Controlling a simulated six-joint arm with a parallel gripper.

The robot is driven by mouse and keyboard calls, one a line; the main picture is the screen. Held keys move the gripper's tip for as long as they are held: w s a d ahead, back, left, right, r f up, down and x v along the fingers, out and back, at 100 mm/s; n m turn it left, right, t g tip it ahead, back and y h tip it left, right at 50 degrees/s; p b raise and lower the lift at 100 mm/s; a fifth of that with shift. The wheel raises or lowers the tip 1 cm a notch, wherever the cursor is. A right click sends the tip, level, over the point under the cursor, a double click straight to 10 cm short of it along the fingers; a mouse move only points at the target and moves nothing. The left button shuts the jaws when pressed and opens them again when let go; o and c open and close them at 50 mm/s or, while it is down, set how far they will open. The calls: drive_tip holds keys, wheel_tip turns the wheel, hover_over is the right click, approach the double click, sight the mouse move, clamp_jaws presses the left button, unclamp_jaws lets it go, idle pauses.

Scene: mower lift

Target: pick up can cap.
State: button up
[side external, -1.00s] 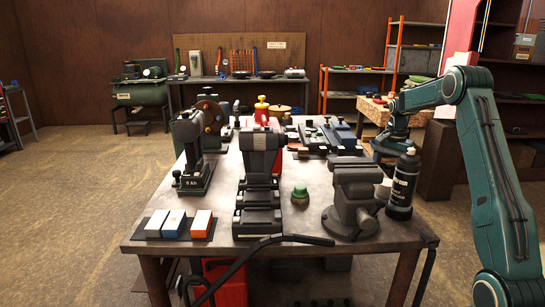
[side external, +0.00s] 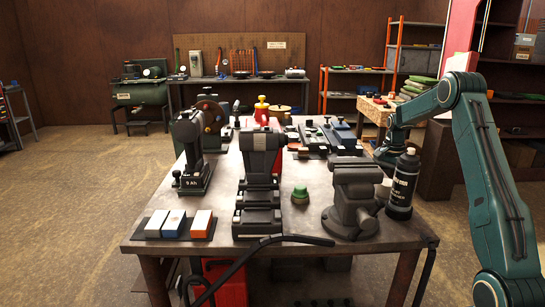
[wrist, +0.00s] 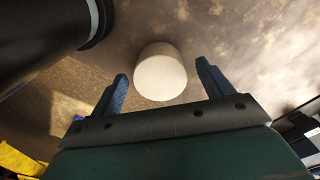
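The can cap (wrist: 160,72) is a short cream cylinder standing on the worktop in the wrist view. It lies ahead of and between the two blue fingers of my gripper (wrist: 162,74), with a gap on both sides. The gripper is open and holds nothing. In the side view a pale patch that looks like the cap (side external: 384,188) shows between the vise and the black bottle, mostly hidden. My wrist hangs above and behind that spot, and the fingertips are hidden there.
A black bottle (side external: 402,186) stands close by; it also shows at the wrist view's upper left (wrist: 42,35). A grey vise (side external: 354,200) stands to its left. A green knob-like object (side external: 300,195) and a battery charger-like black unit (side external: 258,190) sit farther left on the table (side external: 312,218).

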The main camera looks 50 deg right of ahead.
sight(387, 182)
drive_tip(key=c, duration=0.9)
drive_tip(key=shift+r, duration=0.15)
wheel_tip(387, 182, up, 20)
drive_tip(key=shift+f, duration=0.1)
idle(0.7)
drive_tip(key=s+a+r, duration=0.1)
drive_tip(key=s+a, duration=0.1)
drive_tip(key=s+a+r, duration=0.1)
drive_tip(key=s+a, duration=0.1)
drive_tip(key=a, duration=0.1)
drive_tip(key=s+a+r, duration=0.2)
drive_tip(key=shift+s+a, duration=0.2)
drive_tip(key=shift+s, duration=0.2)
drive_tip(key=shift+s+a+r, duration=0.1)
drive_tip(key=shift+s+a, duration=0.35)
drive_tip(key=shift+a, duration=0.05)
